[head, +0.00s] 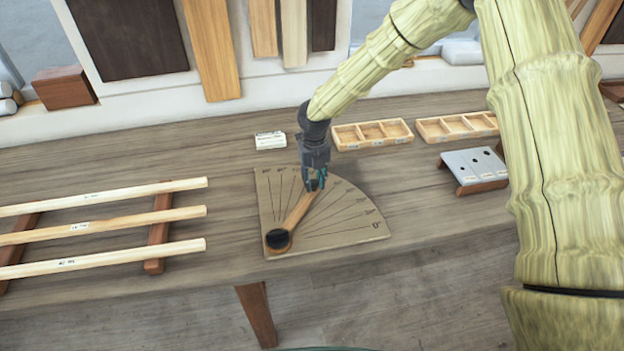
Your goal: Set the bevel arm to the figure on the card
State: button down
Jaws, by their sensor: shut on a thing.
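The bevel board (340,222) is a quarter-circle panel with fanned lines and angle figures, lying flat on the bench. Its wooden bevel arm (297,214) turns about a dark round pivot at the lower left corner and points up and to the right, between the vertical lines and the 0° line. My gripper (315,184) points down and is shut on the far end of the bevel arm. A small white card (270,140) stands behind the board to the left; its writing is too small to read. The figure under the arm is hidden by the gripper.
Two divided wooden trays (372,134) (458,127) stand behind to the right. A grey plate with holes (475,166) sits at right. Three labelled pale rods (105,222) lie on supports at left. Boards lean at the back. The bench front is clear.

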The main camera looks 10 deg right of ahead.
jog(key=c, duration=1.1)
grip_release()
jog(key=shift+c, duration=0.2)
jog(key=shift+r, duration=0.1)
notch_tip(320, 180, up, 12)
